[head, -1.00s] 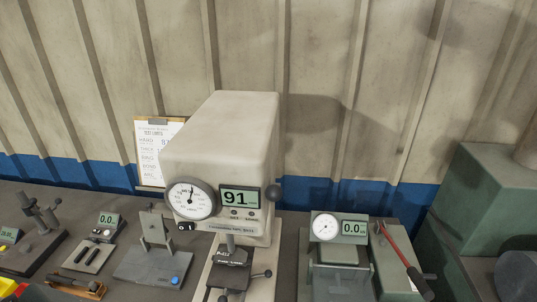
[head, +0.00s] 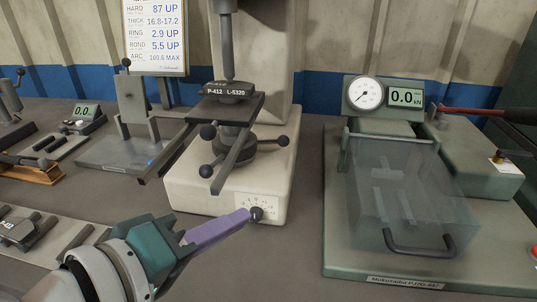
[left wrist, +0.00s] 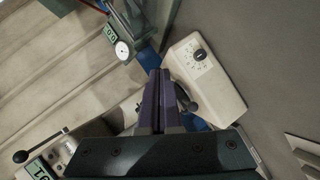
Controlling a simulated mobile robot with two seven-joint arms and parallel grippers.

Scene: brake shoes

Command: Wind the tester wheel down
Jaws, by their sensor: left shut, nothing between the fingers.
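The tester's wheel (head: 234,143) is a dark hub with ball-tipped spokes under the platform, on the cream hardness tester (head: 200,188). A brake shoe block labelled P-412 L-5320 (head: 229,91) lies on the platform under the dark plunger (head: 228,45). My left gripper (head: 248,215) is shut and empty, below and in front of the wheel. In the head view its purple tips overlap the small dial knob on the tester base; I cannot tell whether they touch. In the left wrist view the closed fingers (left wrist: 160,75) partly cover a dark ball-ended part. My right gripper is not in view.
A press with a gauge, a display reading 0.0 and a clear guard (head: 400,180) stands at the right. A small plate stand (head: 120,150) and a limits sheet (head: 156,35) are at the left. Bare bench (head: 285,255) lies between tester and press.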

